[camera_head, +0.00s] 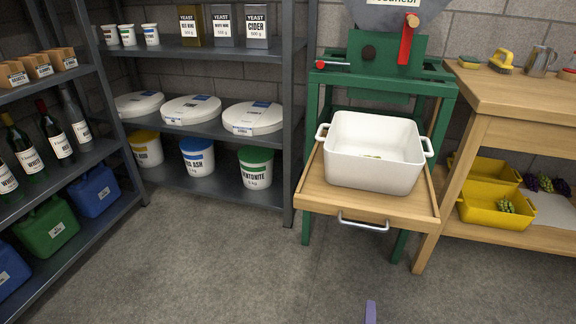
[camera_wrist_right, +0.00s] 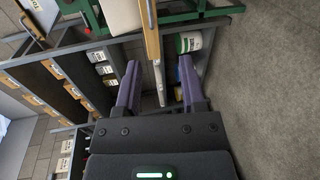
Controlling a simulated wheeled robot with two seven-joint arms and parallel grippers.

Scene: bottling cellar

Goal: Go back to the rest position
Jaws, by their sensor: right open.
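My right gripper (camera_wrist_right: 158,78) is open in the right wrist view, its two purple fingers apart with nothing held between them. In the head view only a purple fingertip of the right gripper (camera_head: 371,312) shows at the bottom edge, over bare floor. It appears in front of the pull-out wooden tray (camera_head: 318,194) and apart from it. My left gripper is in neither view.
A white tub (camera_head: 374,177) stands on the tray under the green machine (camera_head: 380,72). Shelves with buckets and bottles line the left and back. A wooden table (camera_head: 524,93) with yellow crates (camera_head: 483,211) below stands right. The concrete floor (camera_head: 235,270) in front is clear.

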